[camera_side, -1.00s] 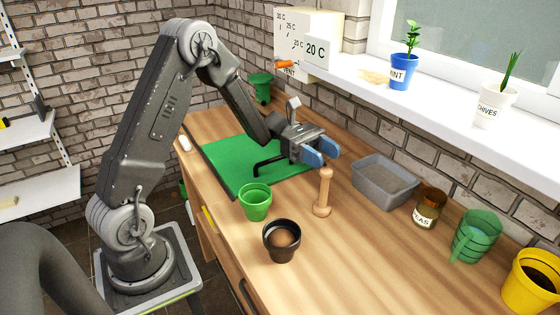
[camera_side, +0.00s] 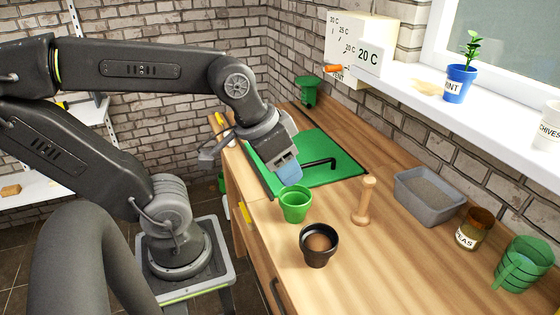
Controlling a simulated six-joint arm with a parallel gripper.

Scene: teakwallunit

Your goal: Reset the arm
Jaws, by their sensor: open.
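My gripper (camera_side: 288,172) points down over the left part of the green mat (camera_side: 340,178), just above and behind the green pot (camera_side: 295,204). Its blue fingertips overlap in this view, and I see nothing held between them. Whether the fingertips touch the mat or the pot, I cannot tell.
A black pot with brown contents (camera_side: 319,245), a wooden dibber (camera_side: 364,201), a grey tray (camera_side: 429,195), a peas jar (camera_side: 474,229) and a green cup (camera_side: 523,264) stand on the wooden bench (camera_side: 400,270). A black bent tool (camera_side: 320,163) lies on the mat.

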